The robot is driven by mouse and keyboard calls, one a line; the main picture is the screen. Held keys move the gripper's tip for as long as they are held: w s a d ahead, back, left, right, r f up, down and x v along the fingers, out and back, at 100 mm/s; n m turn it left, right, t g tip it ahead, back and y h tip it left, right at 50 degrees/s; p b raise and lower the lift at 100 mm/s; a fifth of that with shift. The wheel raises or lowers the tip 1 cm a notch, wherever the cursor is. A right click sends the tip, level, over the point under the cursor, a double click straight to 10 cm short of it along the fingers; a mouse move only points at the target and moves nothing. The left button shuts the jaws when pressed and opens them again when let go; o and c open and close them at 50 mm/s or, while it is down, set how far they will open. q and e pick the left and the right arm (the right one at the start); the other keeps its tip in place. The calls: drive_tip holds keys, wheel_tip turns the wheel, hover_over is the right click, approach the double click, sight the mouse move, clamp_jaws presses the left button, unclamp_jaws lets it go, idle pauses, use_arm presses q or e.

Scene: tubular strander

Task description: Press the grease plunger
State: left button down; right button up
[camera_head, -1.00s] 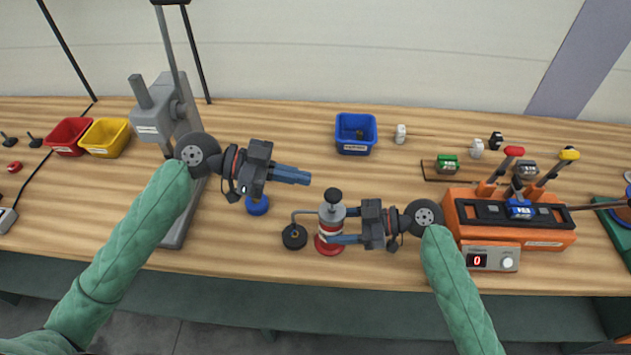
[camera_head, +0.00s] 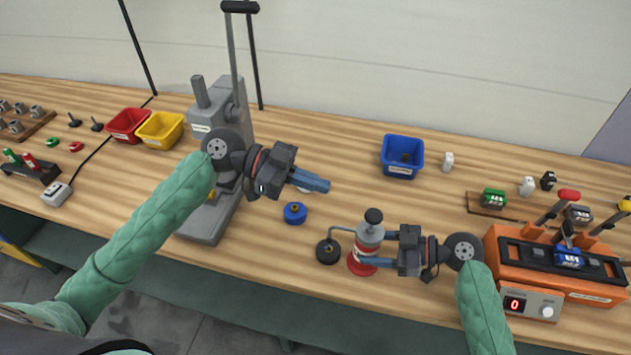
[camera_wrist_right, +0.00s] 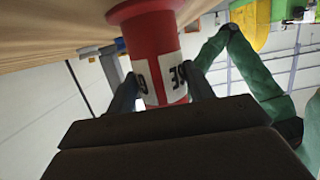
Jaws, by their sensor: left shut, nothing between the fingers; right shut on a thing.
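The grease pump (camera_head: 368,244) stands upright on the bench, with a red base, a grey upper body and a black plunger knob (camera_head: 373,215) on top. A bent pipe runs from it to a black round piece (camera_head: 328,251) at its left. My right gripper (camera_head: 372,260) is shut on the pump's body from the right, low down.
A blue round part (camera_head: 295,213) lies on the bench below my left gripper. A grey press (camera_head: 215,170) with a tall lever stands at left. A blue bin (camera_head: 402,157) stands behind. An orange lever unit (camera_head: 550,265) is close at right.

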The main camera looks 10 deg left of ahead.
use_arm(q)
wheel_tip(320, 180, up, 3)
drive_tip(key=shift+s+f, duration=0.1)
idle(0.3)
drive_tip(key=shift+d, duration=0.1)
hover_over(374, 216)
drive_tip(key=f+v, duration=0.1)
drive_tip(key=v, duration=0.2)
drive_tip(key=f, duration=0.4)
drive_tip(key=shift+w+d+f, duration=0.2)
drive_tip(key=shift+w+f, duration=0.05)
drive_tip(key=shift+f, duration=0.8)
